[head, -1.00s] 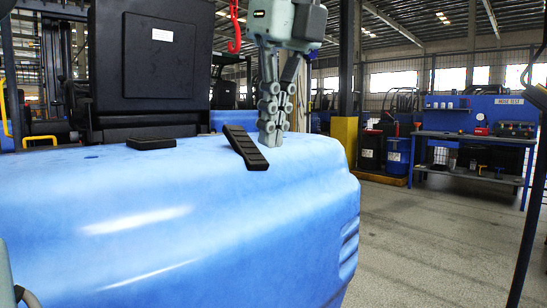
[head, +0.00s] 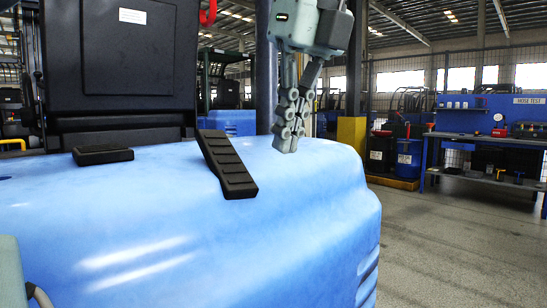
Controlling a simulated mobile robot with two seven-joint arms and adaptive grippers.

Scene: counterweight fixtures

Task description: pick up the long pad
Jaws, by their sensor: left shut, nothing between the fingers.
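The long pad (head: 227,164) is black and ribbed. It lies on the blue counterweight (head: 120,215), slanting from upper left to lower right. A shorter black pad (head: 102,154) lies to its left on the same surface. My left gripper (head: 285,148) hangs fingers down to the right of the long pad, apart from it in the picture. Its fingers are together with nothing between them. I cannot tell whether its tips touch the counterweight. My right gripper is not seen.
A black upright panel (head: 112,60) stands behind the pads, with a red hook (head: 208,12) near its upper right. Beyond the counterweight's right edge are a grey floor (head: 450,250), a blue workbench (head: 490,135) and a yellow post base (head: 351,132).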

